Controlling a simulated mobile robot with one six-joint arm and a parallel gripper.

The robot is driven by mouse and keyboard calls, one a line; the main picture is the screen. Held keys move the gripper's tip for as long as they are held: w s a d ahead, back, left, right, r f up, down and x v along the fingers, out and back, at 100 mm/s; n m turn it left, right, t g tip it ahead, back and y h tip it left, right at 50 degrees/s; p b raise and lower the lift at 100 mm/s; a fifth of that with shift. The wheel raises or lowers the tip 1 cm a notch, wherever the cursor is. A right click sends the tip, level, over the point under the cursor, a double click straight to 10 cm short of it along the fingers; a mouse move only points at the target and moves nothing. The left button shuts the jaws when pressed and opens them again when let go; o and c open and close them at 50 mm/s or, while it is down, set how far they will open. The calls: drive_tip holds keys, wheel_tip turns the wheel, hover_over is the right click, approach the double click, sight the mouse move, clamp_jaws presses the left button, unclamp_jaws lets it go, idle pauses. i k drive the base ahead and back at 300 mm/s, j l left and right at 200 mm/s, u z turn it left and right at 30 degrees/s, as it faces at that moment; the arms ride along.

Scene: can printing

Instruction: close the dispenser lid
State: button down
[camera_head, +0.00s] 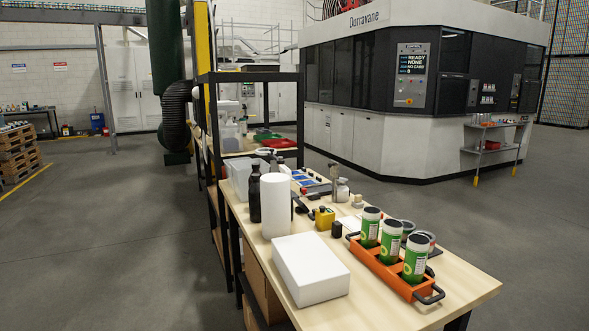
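No dispenser with a lid can be made out for certain. A plain white box (310,270) lies on the front of the wooden workbench (375,318), its top face flat and unbroken. A white upright cylinder (275,205) stands behind it, beside a dark bottle (254,194). A translucent bin (240,178) is farther back on the left side of the bench. I cannot tell whether any of these is the dispenser. My gripper is not in view.
An orange carrier (383,272) holding three green-and-white cans (390,242) is at the bench's right side. A yellow block (324,218) and small tools lie behind. A large white machine (375,145) stands at the back right, its screen (412,59) lit. Open floor (500,225) lies right of the bench.

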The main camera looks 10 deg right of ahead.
sight(334, 166)
drive_tip(key=i+j, duration=0.85)
drive_tip(key=j, duration=0.25)
drive_tip(key=i+j, duration=0.45)
